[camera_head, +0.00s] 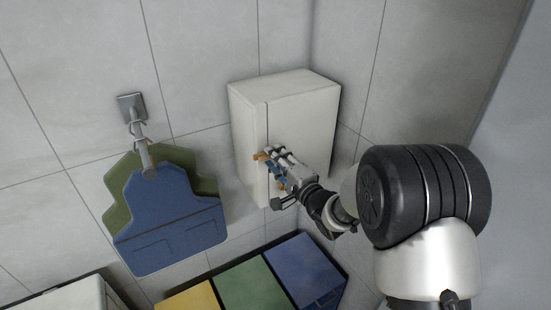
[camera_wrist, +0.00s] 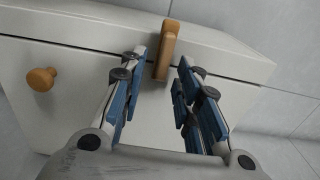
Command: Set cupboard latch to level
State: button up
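The cupboard (camera_head: 303,112) is a white box on the tiled wall. Its wooden latch (camera_wrist: 167,48) is a tan bar that crosses the seam between door and side strip at about a right angle in the wrist view. In the head view a small tan part of the latch (camera_head: 260,156) shows beside my fingers. My gripper (camera_wrist: 163,70) is open, with its blue-padded fingers on either side of the latch's near end. Gaps show on both sides in the wrist view; my gripper (camera_head: 273,160) is close against the cupboard front in the head view.
A round wooden knob (camera_wrist: 42,79) sticks out of the door left of my fingers in the wrist view. Blue and green aprons (camera_head: 170,225) hang from a wall hook (camera_head: 132,107) at left. Yellow, green and blue bins (camera_head: 253,285) stand below.

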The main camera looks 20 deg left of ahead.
jog(key=v, duration=0.7)
dwell(0.3)
